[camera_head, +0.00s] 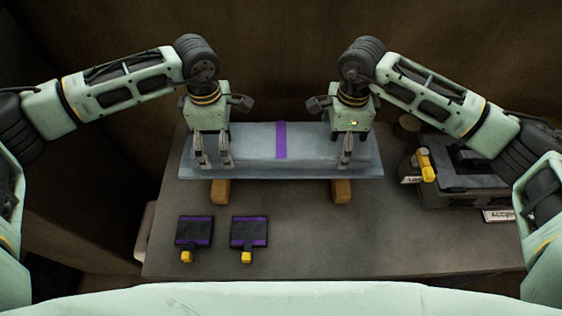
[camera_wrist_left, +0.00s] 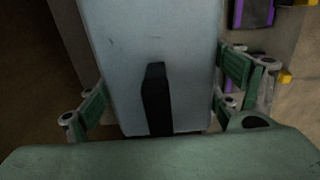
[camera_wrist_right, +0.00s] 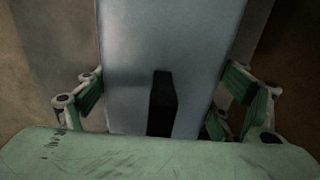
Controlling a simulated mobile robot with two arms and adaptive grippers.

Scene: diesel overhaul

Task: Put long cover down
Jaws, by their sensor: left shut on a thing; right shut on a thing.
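The long cover (camera_head: 255,150) is a grey metal box shape with a flat flange and a purple stripe (camera_head: 281,140) across its middle. It lies level, left to right, over two wooden blocks (camera_head: 220,192) (camera_head: 342,192); whether it touches them I cannot tell. My left gripper (camera_head: 213,162) is shut on the cover's left part, its fingers on both sides of the cover (camera_wrist_left: 150,35) in the left wrist view. My right gripper (camera_head: 346,160) is shut on the right part, likewise straddling the cover (camera_wrist_right: 165,40) in the right wrist view. The cover's underside is hidden.
Two black pads with purple edges and yellow tabs (camera_head: 194,231) (camera_head: 248,232) lie at the table's front left. A dark grey machine part (camera_head: 465,175) with a yellow-handled item (camera_head: 426,165) stands at the right. The table (camera_head: 380,240) is clear at front centre and right.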

